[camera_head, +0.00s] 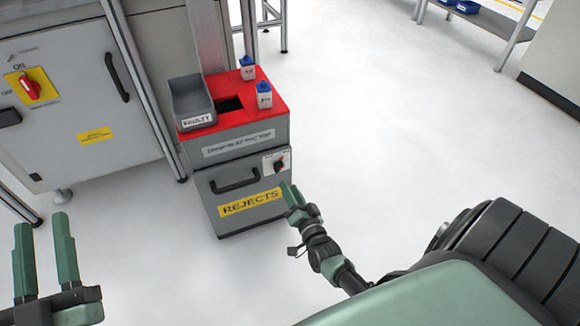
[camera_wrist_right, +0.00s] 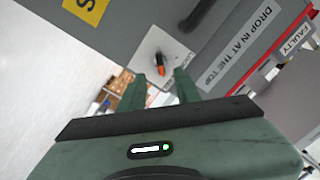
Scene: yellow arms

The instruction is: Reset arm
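My left gripper (camera_head: 44,222) is at the lower left of the head view. Its two green fingers are apart with nothing between them. My right gripper (camera_head: 288,186) is in front of the reject cabinet (camera_head: 238,176), near its upper right front, and looks small there. In the right wrist view my right gripper (camera_wrist_right: 157,75) has its fingers apart and no object held. A dark knob with an orange tip (camera_wrist_right: 160,62) on a white plate shows beyond the gap. The knob (camera_head: 279,164) also shows in the head view, just above the gripper. I cannot tell if they touch.
On the cabinet's red top (camera_head: 222,121) stand a grey bin (camera_head: 192,103) marked FAULTY and two small white bottles with blue caps (camera_head: 247,68) (camera_head: 264,95). A grey machine cabinet (camera_head: 70,110) stands left. The floor right of the cabinet is clear.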

